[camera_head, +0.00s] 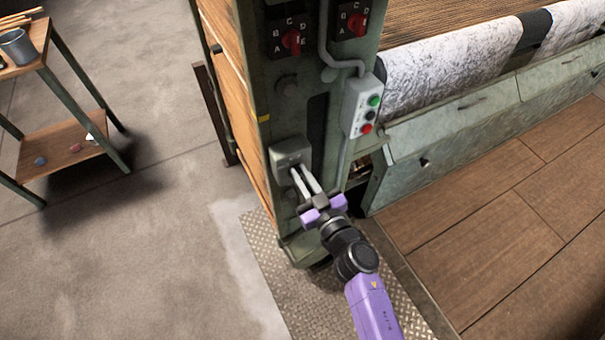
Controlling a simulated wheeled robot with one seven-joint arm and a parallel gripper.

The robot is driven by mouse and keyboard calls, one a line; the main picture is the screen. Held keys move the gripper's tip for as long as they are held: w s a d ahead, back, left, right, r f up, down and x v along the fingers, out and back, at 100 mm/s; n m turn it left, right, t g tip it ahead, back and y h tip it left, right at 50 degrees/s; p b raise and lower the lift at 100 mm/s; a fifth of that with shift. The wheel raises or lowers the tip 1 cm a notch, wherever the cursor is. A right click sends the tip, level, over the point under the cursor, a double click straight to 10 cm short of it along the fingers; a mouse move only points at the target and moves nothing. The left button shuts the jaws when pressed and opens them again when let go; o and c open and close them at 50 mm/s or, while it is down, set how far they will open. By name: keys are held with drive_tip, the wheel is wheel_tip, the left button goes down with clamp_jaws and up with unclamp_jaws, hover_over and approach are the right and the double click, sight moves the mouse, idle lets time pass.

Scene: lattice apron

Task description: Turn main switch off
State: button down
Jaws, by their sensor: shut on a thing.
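A grey box (290,152), which looks like the main switch, is mounted low on the front of the green machine post. My gripper (301,170) reaches up to it from below right, with its two pale fingers at the lower part of the box. The fingers are shut on the switch's handle, a small part that is mostly hidden between the fingertips. I cannot make out the handle's position or any marking on the box.
Above, the green post (318,130) carries two red-knobbed selectors (291,40) and a push-button box (363,106). Fabric rolls (440,65) lie to the right. A small shelf cart (62,158) stands at left. The concrete floor between is clear.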

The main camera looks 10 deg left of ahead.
sight(286, 173)
drive_tip(key=n, duration=0.3)
drive_tip(key=a+n+b, duration=0.1)
drive_tip(key=n, duration=0.2)
drive_tip(key=s+f+n, duration=0.1)
drive_tip(key=n, duration=0.1)
drive_tip(key=shift+a+f+n, duration=0.1)
drive_tip(key=shift+a+n, duration=0.2)
drive_tip(key=shift+n, duration=0.1)
drive_tip(key=n+b, duration=0.1)
drive_tip(key=n, duration=0.1)
drive_tip(key=f+n, duration=0.1)
drive_tip(key=n, duration=0.1)
drive_tip(key=shift+s+a+b, duration=0.1)
drive_tip(key=shift+a+b, duration=0.1)
drive_tip(key=shift+b, duration=0.2)
drive_tip(key=shift+f+n+b, duration=0.2)
drive_tip(key=shift+n+b, duration=0.35)
drive_tip(key=shift+n, duration=1.25)
drive_tip(key=c, duration=1.5)
unclamp_jaws()
drive_tip(key=shift+o, duration=0.2)
drive_tip(key=shift+f, duration=0.15)
drive_tip(key=shift+s, duration=0.1)
